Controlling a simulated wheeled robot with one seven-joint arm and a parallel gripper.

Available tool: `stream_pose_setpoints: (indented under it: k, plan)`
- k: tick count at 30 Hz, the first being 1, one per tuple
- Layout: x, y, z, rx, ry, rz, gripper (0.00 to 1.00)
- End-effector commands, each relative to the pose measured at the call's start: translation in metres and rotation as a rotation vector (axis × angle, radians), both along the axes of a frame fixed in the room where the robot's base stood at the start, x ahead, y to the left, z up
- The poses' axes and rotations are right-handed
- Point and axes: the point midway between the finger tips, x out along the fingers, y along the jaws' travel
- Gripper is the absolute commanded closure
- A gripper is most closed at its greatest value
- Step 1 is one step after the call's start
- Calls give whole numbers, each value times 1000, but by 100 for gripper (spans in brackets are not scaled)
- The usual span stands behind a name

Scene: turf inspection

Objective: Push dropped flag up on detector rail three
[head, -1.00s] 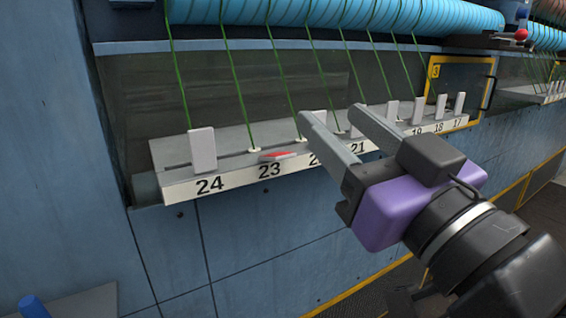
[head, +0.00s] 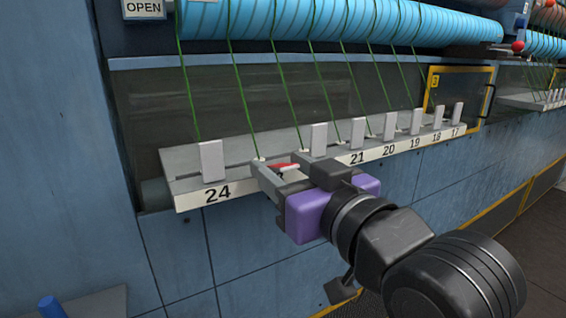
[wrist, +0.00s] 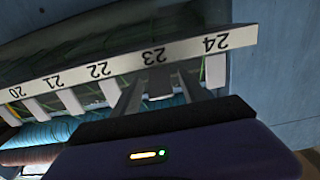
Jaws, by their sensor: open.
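The detector rail (head: 190,200) is a pale numbered ledge on the blue machine front. At station 23 a flag (head: 279,168) lies dropped, showing red; the other white flags, such as those at 24 (head: 211,160) and 22 (head: 319,136), stand upright. My gripper (head: 282,162) is open at station 23, its two grey fingers on either side of the dropped flag, and partly hides the rail's labels. In the wrist view the rail (wrist: 180,52) appears upside down, with the fingers reaching either side of number 23. I cannot tell whether they touch the flag.
Green threads rise from the rail to a ribbed blue roller (head: 340,22). A yellow-framed panel (head: 458,95) is behind the rail's right end. A second rail (head: 535,100) is farther right. A blue wall panel (head: 60,150) stands at left.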

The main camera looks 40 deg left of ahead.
Motion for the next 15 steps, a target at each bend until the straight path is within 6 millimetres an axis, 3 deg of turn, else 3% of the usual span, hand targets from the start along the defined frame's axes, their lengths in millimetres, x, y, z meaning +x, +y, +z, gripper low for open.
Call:
stream_pose_setpoints:
  k: [8,15]
  plan:
    - [1,2,0,1,-1,-1,49]
    - [1,2,0,1,-1,-1,92]
